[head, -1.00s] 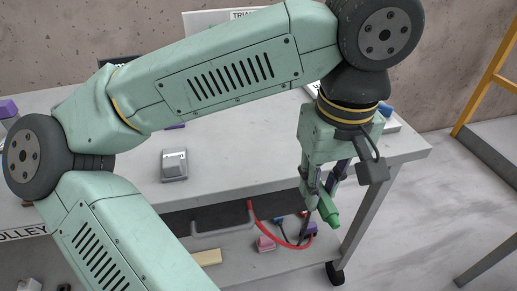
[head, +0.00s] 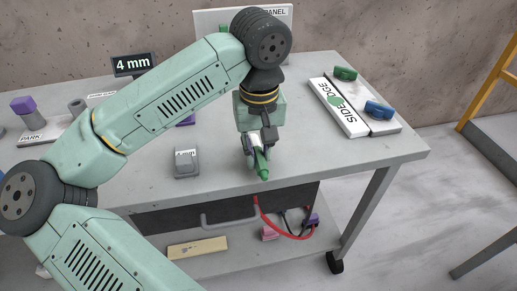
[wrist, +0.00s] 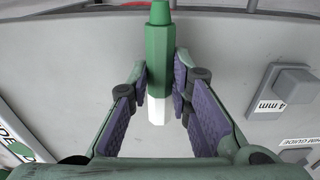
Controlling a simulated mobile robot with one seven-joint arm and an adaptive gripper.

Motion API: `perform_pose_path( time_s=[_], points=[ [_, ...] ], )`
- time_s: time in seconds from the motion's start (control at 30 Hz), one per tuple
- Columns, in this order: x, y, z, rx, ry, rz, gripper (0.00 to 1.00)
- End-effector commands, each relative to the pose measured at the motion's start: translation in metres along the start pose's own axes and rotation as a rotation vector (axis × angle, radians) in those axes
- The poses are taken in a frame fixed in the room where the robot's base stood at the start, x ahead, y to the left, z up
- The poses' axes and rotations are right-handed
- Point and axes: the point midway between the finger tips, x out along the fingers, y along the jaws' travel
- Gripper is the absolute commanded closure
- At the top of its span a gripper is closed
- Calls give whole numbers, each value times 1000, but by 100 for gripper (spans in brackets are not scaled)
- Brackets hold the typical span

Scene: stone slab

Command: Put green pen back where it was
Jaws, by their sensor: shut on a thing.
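The green pen (head: 263,171) is held in my gripper (head: 256,157), its green end toward the camera in the head view. In the wrist view the pen (wrist: 159,45) lies between the purple-padded fingers of the gripper (wrist: 162,85), green body at the top and a white part below. The gripper is shut on it. It is over the front part of the grey trolley top (head: 330,165); I cannot tell the height exactly.
A white board marked SIDE EDGE (head: 330,90) lies at the right, with a green knob-like piece (head: 345,73) and a blue one (head: 379,110) beside it. A grey block marked 4 mm (head: 187,163) stands left of the gripper. The front right of the top is clear.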

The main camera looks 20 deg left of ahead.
Motion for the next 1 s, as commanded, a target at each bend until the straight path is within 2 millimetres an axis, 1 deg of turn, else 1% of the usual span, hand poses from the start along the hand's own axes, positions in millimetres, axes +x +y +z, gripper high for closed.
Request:
perform_pose_path(
  time_s=[0.13,0.37,0.53,0.57,0.83,1.0],
  points=[
    [11,0,1,-1,0,0,100],
    [13,0,1,-1,1,0,100],
    [17,0,1,-1,1,0,100],
    [15,0,1,-1,1,0,79],
    [15,0,1,-1,1,0,61],
    [15,0,1,-1,1,0,61]
  ],
)
